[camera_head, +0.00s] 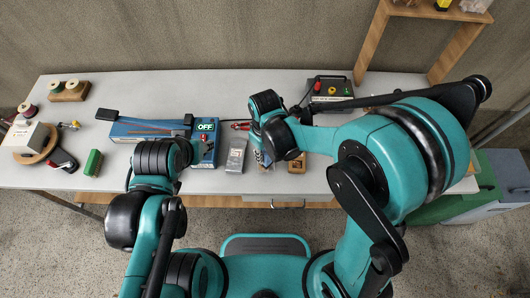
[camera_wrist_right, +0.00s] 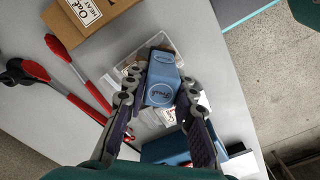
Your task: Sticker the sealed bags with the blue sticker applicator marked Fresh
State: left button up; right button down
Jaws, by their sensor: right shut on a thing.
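In the right wrist view, my right gripper (camera_wrist_right: 160,88) is shut on the blue sticker applicator (camera_wrist_right: 161,72), whose round label reads Fresh. Behind the applicator lies a clear bag (camera_wrist_right: 131,66) with brownish contents, partly hidden by it. I cannot tell whether the applicator touches the bag. In the head view, the right gripper (camera_head: 262,155) is over the front of the table, mostly hidden by its own arm. A grey bag (camera_head: 236,155) lies just left of it. My left gripper (camera_head: 194,151) is over the blue sealer's right end; its fingers are not clear.
The blue sealer (camera_head: 150,130) has a sign reading OFF. Red-tipped tongs (camera_wrist_right: 72,85) and a brown box with a label (camera_wrist_right: 105,18) lie beside the bag. The table's front edge is close.

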dwell(0.4)
jog(key=shift+r+p, duration=2.7)
jog(key=shift+r, duration=0.8)
pick_arm(q)
notch_tip(320, 180, up, 5)
jog(key=shift+r, duration=0.15)
pick_arm(e)
jog(key=c, duration=2.2)
grip_release()
grip_shut()
